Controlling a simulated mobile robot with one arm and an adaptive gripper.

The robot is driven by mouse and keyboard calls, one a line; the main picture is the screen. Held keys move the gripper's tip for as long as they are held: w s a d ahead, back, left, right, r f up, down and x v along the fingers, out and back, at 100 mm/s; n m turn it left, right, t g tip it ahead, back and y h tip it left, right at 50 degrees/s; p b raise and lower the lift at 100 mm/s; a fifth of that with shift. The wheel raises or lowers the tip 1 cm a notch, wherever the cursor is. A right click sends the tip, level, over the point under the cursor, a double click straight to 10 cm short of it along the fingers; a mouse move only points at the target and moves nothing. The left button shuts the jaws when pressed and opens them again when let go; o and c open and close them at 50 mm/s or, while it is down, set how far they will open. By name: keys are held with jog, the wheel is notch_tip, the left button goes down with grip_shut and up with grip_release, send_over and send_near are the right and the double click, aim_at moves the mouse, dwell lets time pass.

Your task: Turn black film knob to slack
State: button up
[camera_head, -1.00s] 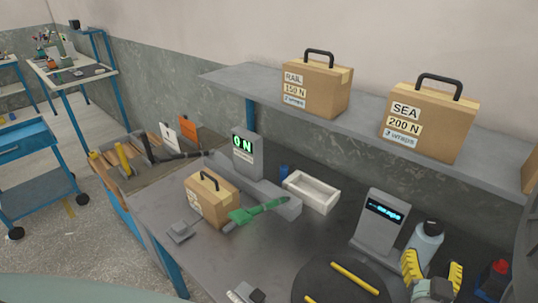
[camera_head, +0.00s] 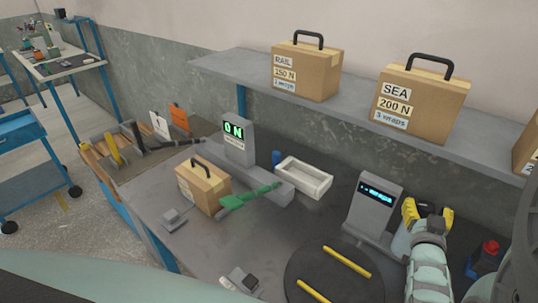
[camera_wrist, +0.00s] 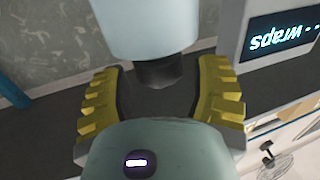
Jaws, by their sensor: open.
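My gripper (camera_head: 428,212) is open at the right of the bench, beside the grey display post. In the wrist view its yellow fingers (camera_wrist: 160,100) stand on either side of the dark cap (camera_wrist: 160,72) of a pale blue bottle (camera_wrist: 145,28), with gaps visible. In the head view my arm hides most of that bottle.
A dark turntable (camera_head: 300,262) with yellow strips lies left of my arm. The display post (camera_head: 374,205) stands behind it. A brown case (camera_head: 204,192), green handle (camera_head: 250,197), "0 N" gauge (camera_head: 237,140) and white tray (camera_head: 304,180) are farther left. A shelf (camera_head: 225,72) overhangs the back.

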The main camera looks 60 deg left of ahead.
aim_at(426, 200)
jog(key=shift+x, duration=1.65)
jog(key=shift+c, duration=0.3)
grip_shut()
